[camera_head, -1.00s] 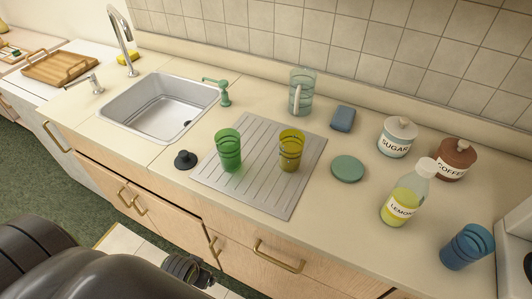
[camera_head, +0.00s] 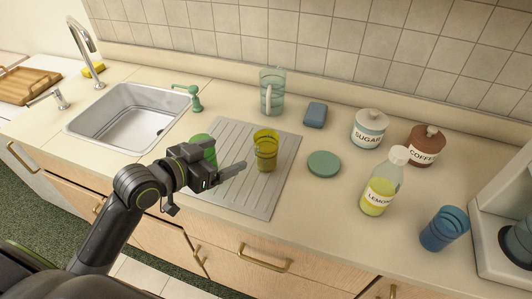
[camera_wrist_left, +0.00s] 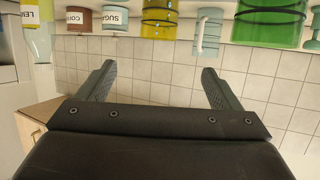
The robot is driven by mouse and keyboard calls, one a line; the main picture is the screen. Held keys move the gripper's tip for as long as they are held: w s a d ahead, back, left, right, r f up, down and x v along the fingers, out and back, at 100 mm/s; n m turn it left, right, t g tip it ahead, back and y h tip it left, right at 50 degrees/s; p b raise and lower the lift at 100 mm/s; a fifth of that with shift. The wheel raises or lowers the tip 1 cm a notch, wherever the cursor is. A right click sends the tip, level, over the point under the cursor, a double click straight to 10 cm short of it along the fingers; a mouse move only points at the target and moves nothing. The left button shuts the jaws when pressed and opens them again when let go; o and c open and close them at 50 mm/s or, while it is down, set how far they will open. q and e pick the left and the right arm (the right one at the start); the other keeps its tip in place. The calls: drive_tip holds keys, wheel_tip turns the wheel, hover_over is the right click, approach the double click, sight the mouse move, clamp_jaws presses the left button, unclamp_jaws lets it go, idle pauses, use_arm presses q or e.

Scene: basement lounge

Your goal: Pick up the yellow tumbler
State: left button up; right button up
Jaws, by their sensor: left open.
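The yellow tumbler (camera_head: 265,151) stands upright on the grooved drainboard (camera_head: 270,196). It also shows in the left wrist view (camera_wrist_left: 159,18), upside down and cut by the top edge. My left gripper (camera_head: 229,163) is open and empty, to the left of the yellow tumbler and pointing toward it. In the left wrist view its two fingers (camera_wrist_left: 159,70) are spread, with the tumbler beyond the gap between them. The green tumbler (camera_head: 203,146) stands behind the gripper and is partly hidden by it. My right gripper is not in view.
The sink (camera_head: 130,117) and green soap dispenser (camera_head: 195,98) are on the left. A glass pitcher (camera_head: 273,91), blue sponge (camera_head: 316,114) and green disc (camera_head: 324,163) stand around the drainboard. The lemon bottle (camera_head: 380,187), sugar jar (camera_head: 368,131), coffee jar (camera_head: 425,147) and blue tumbler (camera_head: 444,229) are to the right.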

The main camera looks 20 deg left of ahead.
use_arm(q)
drive_tip(key=p, duration=0.2)
approach(273, 138)
drive_tip(key=w, duration=0.2)
drive_tip(key=shift+s+d+p+x, duration=0.1)
drive_tip(key=shift+d+p+x, duration=0.1)
drive_tip(key=shift+x, duration=0.55)
drive_tip(key=shift+s+d+p+x, duration=0.1)
drive_tip(key=shift+p+x, duration=0.1)
drive_tip(key=shift+x, duration=0.55)
drive_tip(key=shift+s+d+p+x, duration=0.1)
drive_tip(key=shift+p+x, duration=0.1)
drive_tip(key=shift+x, duration=0.6)
drive_tip(key=shift+w+d+f, duration=0.1)
drive_tip(key=shift+w+f, duration=0.2)
drive_tip(key=shift+f, duration=0.1)
